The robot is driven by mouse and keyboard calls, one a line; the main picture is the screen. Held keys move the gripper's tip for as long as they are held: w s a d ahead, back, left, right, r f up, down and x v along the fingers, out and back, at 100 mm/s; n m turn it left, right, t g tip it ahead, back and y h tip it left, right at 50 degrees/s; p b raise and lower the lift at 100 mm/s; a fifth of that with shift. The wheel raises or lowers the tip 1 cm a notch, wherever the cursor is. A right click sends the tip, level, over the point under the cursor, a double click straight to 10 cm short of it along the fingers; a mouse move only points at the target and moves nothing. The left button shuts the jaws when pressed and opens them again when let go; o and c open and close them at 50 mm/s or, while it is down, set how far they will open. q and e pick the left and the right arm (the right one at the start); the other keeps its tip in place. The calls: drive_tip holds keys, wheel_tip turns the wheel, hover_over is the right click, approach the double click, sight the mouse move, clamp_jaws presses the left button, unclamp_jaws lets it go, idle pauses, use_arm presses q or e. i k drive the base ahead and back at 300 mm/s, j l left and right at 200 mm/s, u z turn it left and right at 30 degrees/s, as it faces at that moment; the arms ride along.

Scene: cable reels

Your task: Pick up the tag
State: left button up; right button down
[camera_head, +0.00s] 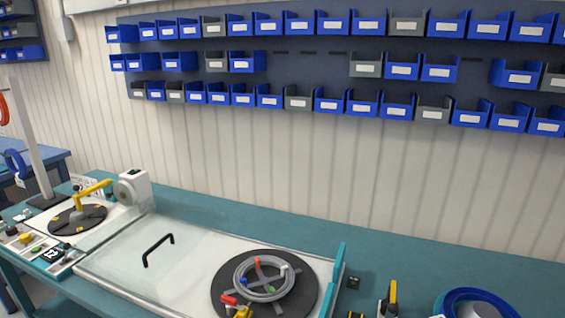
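I cannot make out for certain which thing is the tag. A small black-and-white marked square (52,255) lies among small parts at the left end of the bench. A coil of grey cable (262,291) lies on a black round turntable (222,290) with a grey cross, and small red, blue and white pieces sit around the coil. A red and yellow piece (238,309) is at the turntable's front edge. Neither of my grippers is in view.
A clear cover with a black handle (158,248) lies left of the turntable. A yellow-black tool (391,296) and a blue reel (452,300) are at right. The teal bench (400,245) is clear along the back.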

sight(26, 212)
drive_tip(key=z, duration=1.95)
drive_tip(key=u, duration=0.6)
drive_tip(key=k+j+u, duration=0.1)
drive_tip(key=j+u, duration=0.6)
drive_tip(key=u, duration=0.2)
drive_tip(key=j+u, duration=0.9)
drive_tip(key=i+j, duration=0.15)
drive_tip(key=j, duration=0.25)
drive_tip(key=i+j+u, duration=0.15)
drive_tip(key=j, duration=0.3)
drive_tip(key=i+j, duration=0.15)
drive_tip(key=j, duration=0.25)
drive_tip(key=i+j+u, duration=0.1)
drive_tip(key=j, duration=0.3)
drive_tip(key=i+j, duration=0.25)
drive_tip(key=j, duration=0.15)
drive_tip(key=i+j+u, duration=0.15)
drive_tip(key=j, duration=0.25)
